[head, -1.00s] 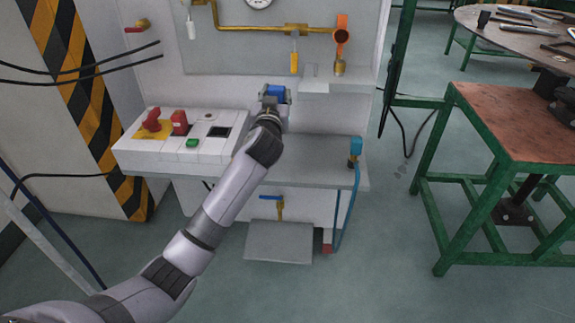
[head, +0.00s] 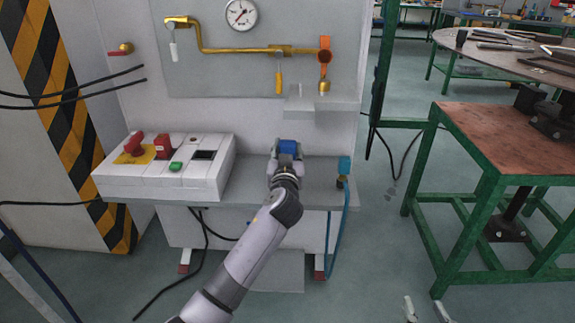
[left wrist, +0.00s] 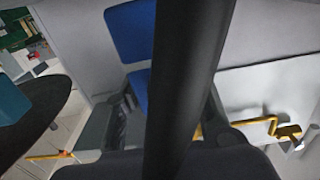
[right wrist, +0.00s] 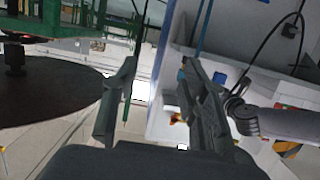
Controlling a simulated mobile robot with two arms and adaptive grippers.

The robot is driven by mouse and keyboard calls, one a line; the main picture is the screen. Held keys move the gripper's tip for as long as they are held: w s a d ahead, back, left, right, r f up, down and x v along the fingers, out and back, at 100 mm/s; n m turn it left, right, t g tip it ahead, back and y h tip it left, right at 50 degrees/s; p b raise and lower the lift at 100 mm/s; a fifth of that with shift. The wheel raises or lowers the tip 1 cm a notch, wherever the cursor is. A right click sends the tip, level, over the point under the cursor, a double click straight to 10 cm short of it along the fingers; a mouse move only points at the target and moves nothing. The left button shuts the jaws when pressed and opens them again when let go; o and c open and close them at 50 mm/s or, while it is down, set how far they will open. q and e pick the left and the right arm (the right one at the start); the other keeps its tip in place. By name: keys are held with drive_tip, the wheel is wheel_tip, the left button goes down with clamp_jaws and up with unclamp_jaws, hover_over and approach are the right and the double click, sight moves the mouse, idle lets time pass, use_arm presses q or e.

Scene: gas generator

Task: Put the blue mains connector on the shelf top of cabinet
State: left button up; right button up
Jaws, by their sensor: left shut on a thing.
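The blue mains connector (head: 288,146) is held in my left gripper (head: 286,160), in front of the white cabinet. In the head view it appears above the grey lower ledge and just below and left of the small shelf (head: 325,104). In the left wrist view the blue connector (left wrist: 128,32) sits between the fingers, and a thick black bar-like shape, perhaps its cable, hides its middle. My right gripper (head: 426,311) shows only its fingertips at the bottom of the head view. In the right wrist view its fingers (right wrist: 155,85) are spread and empty.
A white control box (head: 165,180) with red and green switches stands on the left of the ledge. A yellow pipe (head: 235,50) and gauge (head: 241,14) are above. A blue hose valve (head: 344,166) is right of the gripper. A green-framed table (head: 520,150) stands at right.

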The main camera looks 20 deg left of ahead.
use_arm(q)
wheel_tip(320, 180, down, 4)
drive_tip(key=shift+r+b, duration=0.15)
drive_tip(key=shift+b, duration=0.45)
use_arm(e)
wheel_tip(320, 180, up, 6)
drive_tip(key=w+a+t+y, duration=0.1)
drive_tip(key=t, duration=0.2)
drive_tip(key=shift+t, duration=0.3)
drive_tip(key=shift+w+a+r, duration=0.1)
drive_tip(key=shift+a, duration=0.05)
drive_tip(key=shift+r+t, duration=0.3)
drive_tip(key=shift+r, duration=0.05)
use_arm(q)
drive_tip(key=o, duration=1.3)
use_arm(e)
drive_tip(key=shift+r, duration=0.15)
